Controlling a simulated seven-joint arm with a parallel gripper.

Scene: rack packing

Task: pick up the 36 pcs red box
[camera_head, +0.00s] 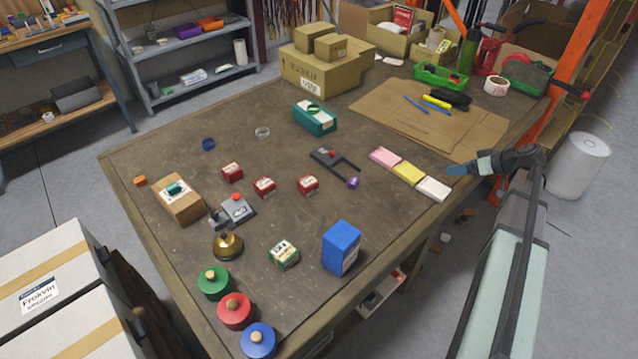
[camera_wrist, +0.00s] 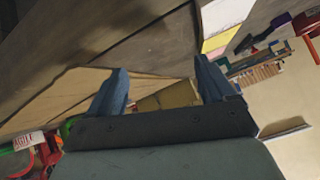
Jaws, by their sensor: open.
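Three small red boxes with white labels stand on the table: one at the left (camera_head: 232,172), one in the middle (camera_head: 264,187) and one at the right (camera_head: 308,185). Their print is too small to read, so I cannot tell which says 36 pcs. My gripper (camera_head: 459,170) is at the table's right edge, beyond the pastel blocks and well to the right of the red boxes. In the wrist view my gripper (camera_wrist: 160,82) shows two blue fingers apart with nothing between them. No red box can be made out in the wrist view.
A black and grey tool (camera_head: 335,163) lies right of the red boxes. Pink, yellow and white blocks (camera_head: 409,174) lie near my gripper. A blue box (camera_head: 341,248), a green-white box (camera_head: 284,255) and a brass bell (camera_head: 228,246) stand in front. A teal box (camera_head: 314,118) stands behind.

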